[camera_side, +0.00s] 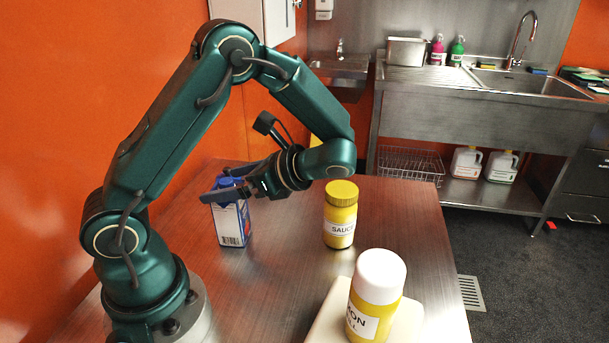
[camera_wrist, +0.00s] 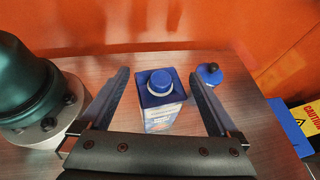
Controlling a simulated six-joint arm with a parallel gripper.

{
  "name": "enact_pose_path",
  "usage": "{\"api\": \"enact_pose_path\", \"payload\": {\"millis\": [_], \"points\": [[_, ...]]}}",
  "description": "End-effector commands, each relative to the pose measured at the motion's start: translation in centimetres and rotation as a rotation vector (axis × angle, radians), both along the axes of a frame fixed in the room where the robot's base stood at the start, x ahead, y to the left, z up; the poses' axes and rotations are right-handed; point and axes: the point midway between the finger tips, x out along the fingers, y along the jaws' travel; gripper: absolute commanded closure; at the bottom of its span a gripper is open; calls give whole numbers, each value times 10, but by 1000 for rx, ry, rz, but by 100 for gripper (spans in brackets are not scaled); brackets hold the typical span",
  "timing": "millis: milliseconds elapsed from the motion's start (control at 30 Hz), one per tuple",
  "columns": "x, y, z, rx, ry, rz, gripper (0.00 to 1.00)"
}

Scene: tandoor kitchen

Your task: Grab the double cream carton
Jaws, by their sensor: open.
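A blue and white carton (camera_side: 231,222) with a blue screw cap stands upright on the table near the orange wall; I take it for the double cream, but its label is too small to read. In the wrist view the carton (camera_wrist: 160,115) shows between the two fingers, with a gap on each side. My gripper (camera_side: 228,183) is open and empty, its fingers around the carton's top in the side view. In the wrist view my gripper (camera_wrist: 159,78) has its fingers spread wide.
A yellow sauce jar (camera_side: 341,218) stands to the right. A white-capped yellow bottle (camera_side: 374,297) stands on a pale board (camera_side: 328,322) at the front. A blue dark-topped object (camera_wrist: 210,74) stands close beyond the right finger. A yellow caution sign (camera_wrist: 308,118) is far right.

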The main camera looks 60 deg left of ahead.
Motion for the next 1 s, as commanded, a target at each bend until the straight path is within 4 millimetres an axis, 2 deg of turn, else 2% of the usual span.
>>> {"api": "enact_pose_path", "payload": {"millis": [300, 633, 767, 800, 867, 900, 1000], "points": [[-19, 27, -15, -2, 1, 3, 4], [-20, 30, -17, -2, -2, 0, 4], [-20, 30, -17, -2, -2, 0, 53], [-20, 30, -17, -2, -2, 0, 69], [-20, 30, -17, -3, -3, 0, 92], [-20, 29, -18, -4, -4, 0, 100], [-20, 29, -18, -5, -5, 0, 100]]}}
